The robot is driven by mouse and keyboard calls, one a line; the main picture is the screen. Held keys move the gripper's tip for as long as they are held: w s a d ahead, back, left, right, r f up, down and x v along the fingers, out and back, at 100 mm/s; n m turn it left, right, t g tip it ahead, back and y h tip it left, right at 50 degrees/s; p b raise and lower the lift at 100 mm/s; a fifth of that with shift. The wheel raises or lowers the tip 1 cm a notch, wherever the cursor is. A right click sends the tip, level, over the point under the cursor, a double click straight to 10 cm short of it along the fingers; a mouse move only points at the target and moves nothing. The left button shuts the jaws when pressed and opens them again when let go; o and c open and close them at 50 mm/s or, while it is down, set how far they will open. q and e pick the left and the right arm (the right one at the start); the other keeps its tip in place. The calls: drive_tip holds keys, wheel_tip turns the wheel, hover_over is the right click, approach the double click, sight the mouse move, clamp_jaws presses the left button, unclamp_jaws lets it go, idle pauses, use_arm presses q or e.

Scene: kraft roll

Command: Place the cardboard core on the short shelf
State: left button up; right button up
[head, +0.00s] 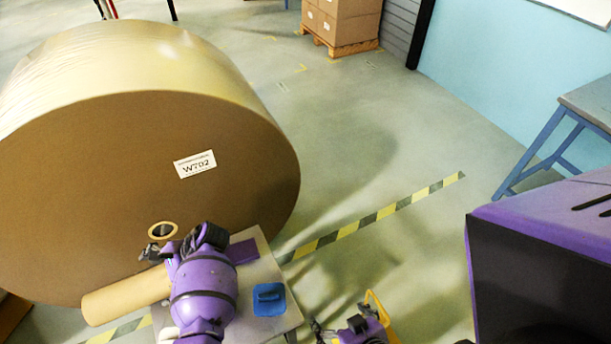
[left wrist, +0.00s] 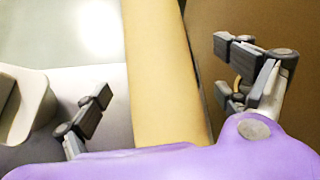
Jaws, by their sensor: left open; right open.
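The cardboard core (head: 125,297), a plain tan tube, lies in front of the big kraft roll (head: 110,190), one end sticking out left past the small grey table (head: 262,270). Its other end is hidden behind my left arm. My left gripper (head: 155,256) is over the core. In the left wrist view, the open fingers (left wrist: 168,95) stand on either side of the core (left wrist: 165,70), with gaps visible on both sides. My right gripper (head: 320,330) is open and empty, low near the bottom edge. I cannot tell which surface is the short shelf.
The roll has a white label (head: 195,164) and a ringed centre hole (head: 162,230). A blue object (head: 268,299) sits on the small table. A yellow-framed item (head: 378,312) is by my right arm. A blue-legged bench (head: 565,130) stands right. The floor between is clear, with striped tape.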

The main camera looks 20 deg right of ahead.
use_arm(q)
drive_tip(key=shift+a+r+x, duration=0.1)
drive_tip(key=shift+x, duration=0.9)
drive_tip(key=shift+a+r+x, duration=0.1)
drive_tip(key=shift+x, duration=0.85)
drive_tip(key=shift+s, duration=0.2)
drive_tip(key=c, duration=1.6)
drive_tip(key=shift+w+r, duration=0.1)
drive_tip(key=c, duration=0.3)
drive_tip(key=shift+c, duration=0.2)
drive_tip(key=shift+r, duration=0.1)
